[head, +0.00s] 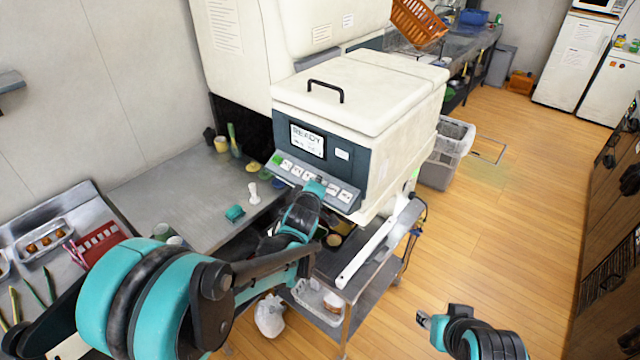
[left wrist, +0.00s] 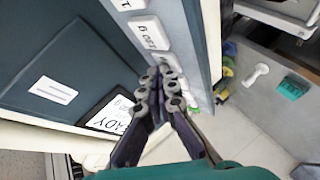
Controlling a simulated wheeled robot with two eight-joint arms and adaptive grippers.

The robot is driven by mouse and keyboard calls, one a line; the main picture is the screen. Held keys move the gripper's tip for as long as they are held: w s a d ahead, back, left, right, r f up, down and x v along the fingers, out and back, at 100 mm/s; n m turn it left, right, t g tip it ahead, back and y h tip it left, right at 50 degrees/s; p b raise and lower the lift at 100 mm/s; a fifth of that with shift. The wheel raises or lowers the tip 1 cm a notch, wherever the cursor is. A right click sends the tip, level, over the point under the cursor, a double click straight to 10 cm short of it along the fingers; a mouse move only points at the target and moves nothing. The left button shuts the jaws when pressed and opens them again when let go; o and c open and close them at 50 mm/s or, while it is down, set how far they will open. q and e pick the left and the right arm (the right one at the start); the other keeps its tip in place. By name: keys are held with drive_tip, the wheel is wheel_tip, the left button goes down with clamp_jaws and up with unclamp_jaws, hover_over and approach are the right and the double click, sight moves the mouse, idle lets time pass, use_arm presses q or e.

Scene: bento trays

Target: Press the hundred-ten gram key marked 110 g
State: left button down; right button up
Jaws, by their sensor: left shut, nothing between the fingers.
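A white machine (head: 390,95) has a dark front panel with a display (head: 307,140) reading READY. Below it runs a sloped grey strip with a green key (head: 277,160) and several white keys (head: 298,171). The key labels are too small to read in the head view. My left gripper (head: 316,186) is shut and empty, its tips over the middle of the strip. In the left wrist view the tips (left wrist: 165,72) cover most of one key, beside a white key (left wrist: 149,33) with only partly legible lettering. I cannot tell whether they touch. My right gripper (head: 424,319) is low at the right, away from the machine.
A grey counter (head: 170,195) on the left holds a teal block (head: 235,213) and a white piece (head: 254,193). A metal cart (head: 345,290) stands below the machine. A grey bin (head: 440,165) is at its right. The wooden floor at right is open.

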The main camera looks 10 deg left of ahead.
idle(0.5)
use_arm(q)
drive_tip(key=shift+s+a+r+p, duration=0.15)
drive_tip(key=shift+s+r+p, duration=0.15)
drive_tip(key=shift+r+p, duration=0.3)
drive_tip(key=shift+r, duration=0.1)
drive_tip(key=r+p, duration=0.1)
drive_tip(key=s+a+r+p, duration=0.1)
drive_tip(key=r, duration=0.1)
drive_tip(key=s+r+p, duration=0.1)
drive_tip(key=shift+s+a+r, duration=0.1)
drive_tip(key=shift+a+r, duration=0.05)
idle(0.3)
idle(0.4)
